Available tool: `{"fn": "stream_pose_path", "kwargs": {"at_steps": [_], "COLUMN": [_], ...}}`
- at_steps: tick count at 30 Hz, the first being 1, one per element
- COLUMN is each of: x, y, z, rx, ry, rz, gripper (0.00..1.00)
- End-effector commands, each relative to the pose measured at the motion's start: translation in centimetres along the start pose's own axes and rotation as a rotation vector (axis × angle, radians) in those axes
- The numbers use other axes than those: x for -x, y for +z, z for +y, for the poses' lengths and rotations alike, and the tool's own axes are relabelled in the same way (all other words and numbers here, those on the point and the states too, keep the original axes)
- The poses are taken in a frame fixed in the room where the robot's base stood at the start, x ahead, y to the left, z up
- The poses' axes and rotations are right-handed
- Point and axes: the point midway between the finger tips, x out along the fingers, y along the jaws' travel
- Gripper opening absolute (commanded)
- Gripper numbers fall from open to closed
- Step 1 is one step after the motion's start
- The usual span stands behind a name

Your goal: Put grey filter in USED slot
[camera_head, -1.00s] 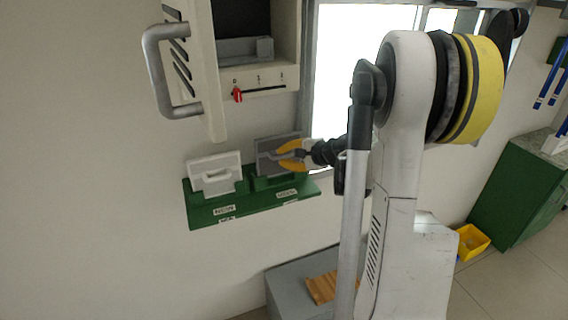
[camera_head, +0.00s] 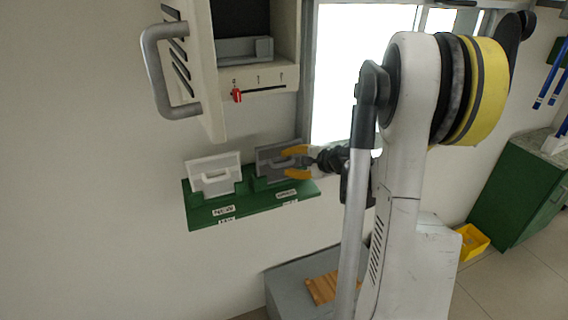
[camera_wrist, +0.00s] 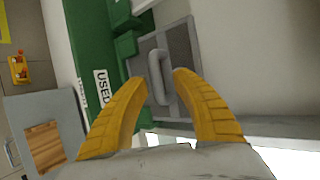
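The grey filter (camera_head: 266,160) stands in the right-hand slot of the green rack (camera_head: 240,206), leaning slightly, its base apparently in the slot. In the wrist view the grey filter (camera_wrist: 181,43) shows its handle (camera_wrist: 157,70), and the USED label (camera_wrist: 102,87) is on the rack beside it. My gripper (camera_head: 287,161) is in front of the filter. In the wrist view its yellow fingers (camera_wrist: 162,80) are spread on either side of the handle, with gaps visible. The exact seating depth is hidden.
A white filter (camera_head: 214,175) stands in the rack's left slot. Above, an open housing (camera_head: 256,75) has a grey handled door (camera_head: 160,75) and a red slider (camera_head: 237,95). A grey box (camera_head: 290,292) with a wooden piece (camera_head: 321,288) is below. A yellow bin (camera_head: 473,243) is right.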

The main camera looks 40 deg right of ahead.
Motion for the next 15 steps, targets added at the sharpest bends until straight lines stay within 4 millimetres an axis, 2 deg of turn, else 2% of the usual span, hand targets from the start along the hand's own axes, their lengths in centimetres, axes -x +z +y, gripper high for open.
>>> {"fn": "stream_pose_path", "kwargs": {"at_steps": [3, 9, 15], "x": [3.0, 7.1, 9.2], "y": [-0.1, -0.1, 0.3], "z": [0.0, 0.0, 0.0], "rx": [-0.002, -0.002, 0.006], "ry": [0.000, -0.001, 0.005], "rz": [0.005, 0.003, 0.000], "gripper": [0.32, 0.32, 0.32]}}
